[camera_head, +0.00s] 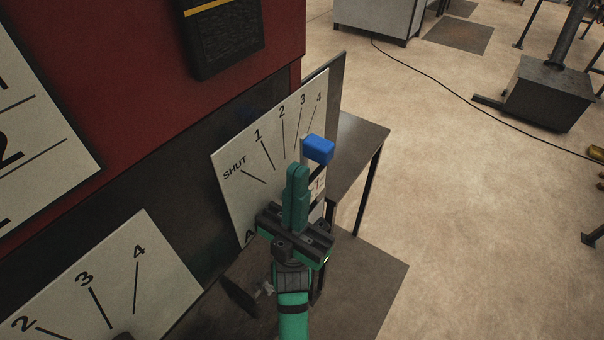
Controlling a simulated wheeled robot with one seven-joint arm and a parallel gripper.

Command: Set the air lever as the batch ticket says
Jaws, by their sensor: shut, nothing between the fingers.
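The air lever's blue knob (318,150) stands out from a pale dial plate (233,170) marked SHUT, 1, 2, 3 and 4. A letter A shows at the plate's lower edge; the rest of that word is hidden. The knob appears just below the 4 mark, at the right end of the scale. Its stem is mostly hidden. My green gripper (297,172) is shut and empty, its fingertips just left of the knob with a small apparent gap. A large white sheet (50,150) with ruled lines and a 2 is cut off at left; I cannot tell if it is the ticket.
A second dial plate (165,265) with 2, 3 and 4 is at lower left. A dark box (225,40) is on the red machine body (140,90). A dark table (360,150) stands behind the knob. The floor at right is mostly open, with a cable (470,102) across it.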

